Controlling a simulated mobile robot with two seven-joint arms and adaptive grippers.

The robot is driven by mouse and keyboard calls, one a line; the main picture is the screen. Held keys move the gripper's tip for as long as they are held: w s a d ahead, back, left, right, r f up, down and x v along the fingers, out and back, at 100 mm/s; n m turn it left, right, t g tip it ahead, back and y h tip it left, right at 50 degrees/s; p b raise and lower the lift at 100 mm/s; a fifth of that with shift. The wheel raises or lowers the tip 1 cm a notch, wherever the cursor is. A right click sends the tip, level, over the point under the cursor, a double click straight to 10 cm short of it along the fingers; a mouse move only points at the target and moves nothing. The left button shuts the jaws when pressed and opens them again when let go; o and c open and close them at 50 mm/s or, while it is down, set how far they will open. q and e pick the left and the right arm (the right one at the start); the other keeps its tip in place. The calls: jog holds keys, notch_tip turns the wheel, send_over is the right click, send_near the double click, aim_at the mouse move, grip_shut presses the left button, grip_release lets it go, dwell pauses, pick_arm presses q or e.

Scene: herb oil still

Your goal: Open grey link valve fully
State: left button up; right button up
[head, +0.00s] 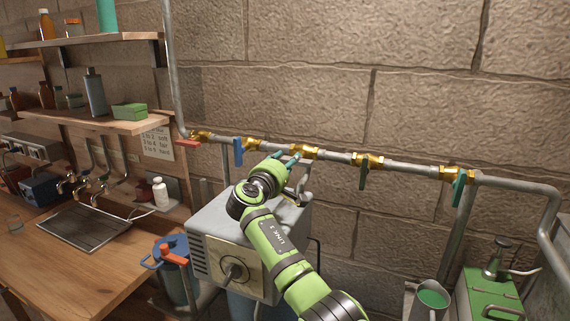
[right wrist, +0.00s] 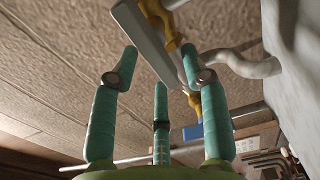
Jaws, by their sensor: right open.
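The grey link valve has a brass body (head: 304,152) on the horizontal wall pipe, third from the left in the head view. Its flat grey lever (right wrist: 146,42) shows in the right wrist view, slanting across the space between my finger ends; in the head view my gripper mostly hides it. My right gripper (head: 284,161) is open just below and left of the brass body. Its teal fingers, also in the right wrist view (right wrist: 160,78), are spread around the lever's end; I cannot tell whether any touches it. My left gripper is not in view.
A grey box unit (head: 207,218) stands below my right gripper. Shelves (head: 95,122) and a wooden counter (head: 110,262) are at left.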

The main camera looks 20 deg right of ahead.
jog(key=v, duration=1.2)
